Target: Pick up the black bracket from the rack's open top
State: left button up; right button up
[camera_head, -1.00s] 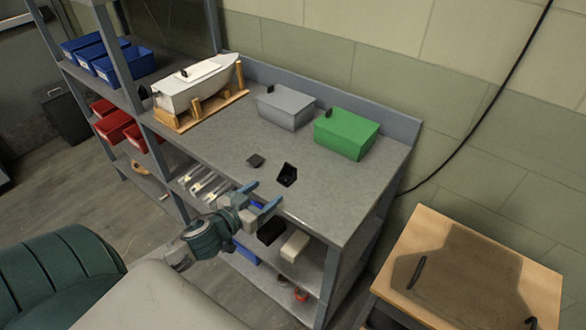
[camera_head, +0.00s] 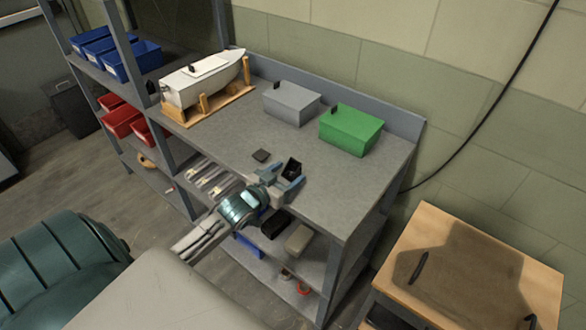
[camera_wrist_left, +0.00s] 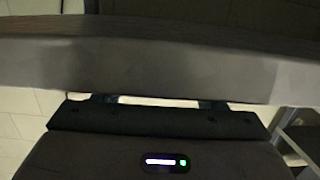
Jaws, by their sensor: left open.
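The black bracket (camera_head: 292,167) sits on the rack's open grey top (camera_head: 345,185), near its front edge, in the head view. My left gripper (camera_head: 283,177) is open at the front of the bracket, with its two blue fingers pointing towards it. One finger is to the left of the bracket and the other is in front and to the right; I cannot tell whether they touch it. In the left wrist view a grey bar crosses in front of the gripper, the fingers are mostly hidden and the bracket does not show. My right gripper is not in view.
A flat dark piece (camera_head: 261,155) lies left of the bracket. A grey box (camera_head: 291,106), a green box (camera_head: 350,132) and a white boat model (camera_head: 205,82) on a wooden stand are at the back. Lower shelves hold bins. The top's right part is clear.

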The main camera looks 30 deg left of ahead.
pick_arm(q)
jog(key=shift+w+f, duration=0.25)
jog(key=shift+w, duration=0.95)
jog(key=shift+s+r, duration=0.1)
jog(key=shift+c, duration=0.7)
jog(key=c, duration=1)
jog(key=shift+r, duration=0.1)
